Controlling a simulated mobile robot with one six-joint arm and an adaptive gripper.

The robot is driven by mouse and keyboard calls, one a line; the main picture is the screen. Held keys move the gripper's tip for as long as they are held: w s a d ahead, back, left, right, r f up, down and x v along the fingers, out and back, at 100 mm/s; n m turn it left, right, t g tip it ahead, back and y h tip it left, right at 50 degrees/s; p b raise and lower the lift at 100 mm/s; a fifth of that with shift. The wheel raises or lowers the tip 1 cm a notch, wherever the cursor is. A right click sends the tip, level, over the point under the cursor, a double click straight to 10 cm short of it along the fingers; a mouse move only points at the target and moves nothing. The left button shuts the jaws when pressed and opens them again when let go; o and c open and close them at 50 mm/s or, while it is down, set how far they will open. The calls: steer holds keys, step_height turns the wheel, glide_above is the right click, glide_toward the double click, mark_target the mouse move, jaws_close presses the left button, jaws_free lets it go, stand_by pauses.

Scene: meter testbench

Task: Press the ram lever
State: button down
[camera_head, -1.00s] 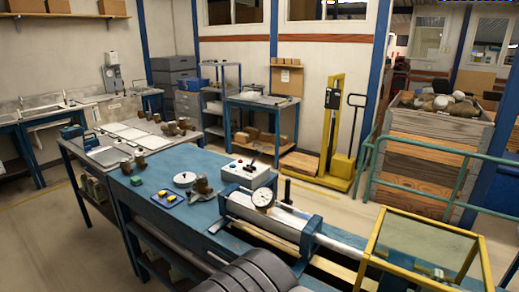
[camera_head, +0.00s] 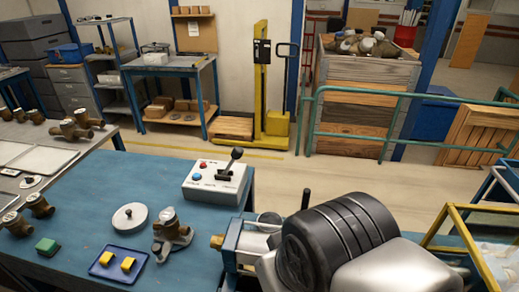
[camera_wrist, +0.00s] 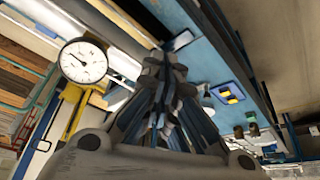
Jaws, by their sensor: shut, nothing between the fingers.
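The ram lever (camera_head: 232,160) is a short black stick with a dark knob. It rises from the top of a white control box (camera_head: 213,188) with red and blue buttons, on the blue bench at the centre of the head view. My gripper (camera_wrist: 165,62) shows dark in the middle of the wrist view, its fingers shut and empty. In the head view my arm covers the lower right, and I cannot make out the fingers. I cannot make out the lever in the wrist view. The gripper's exact distance from the lever cannot be told.
A brass meter body (camera_head: 172,238), a round white lid (camera_head: 130,217) and a blue tray (camera_head: 105,272) with yellow pieces lie left of the box. A dial gauge (camera_wrist: 84,61) shows in the wrist view. A yellow-framed guard (camera_head: 462,226) stands at the right.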

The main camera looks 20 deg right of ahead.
steer(key=w+d+r+m+g+y+p, duration=0.1)
steer(key=w+d+r+m+y+p, duration=0.15)
steer(key=w+m, duration=0.6)
steer(key=w+d+r+m+g+y+p, duration=0.1)
steer(key=w+d+m+y, duration=0.15)
steer(key=w+m, duration=0.6)
steer(key=w+d+f+m+t+y+p, duration=0.1)
steer(key=w+d+f+m, duration=0.3)
steer(key=w+d, duration=0.4)
steer(key=w+d+f+m+t+y+p, duration=0.1)
steer(key=w+d+f+m+t+y, duration=0.2)
steer(key=w+d, duration=0.5)
steer(key=d+f+m+t, duration=0.1)
steer(key=d+m, duration=0.1)
steer(key=shift+w+d+m+p, duration=0.15)
steer(key=shift+w+m+p, duration=0.15)
steer(key=shift+m+p, duration=0.1)
steer(key=w+a+f+b, duration=0.3)
steer(key=w+a, duration=0.5)
steer(key=a, duration=0.1)
steer(key=shift+w+a+f, duration=0.15)
steer(key=shift+a+f, duration=0.1)
steer(key=shift+f, duration=0.05)
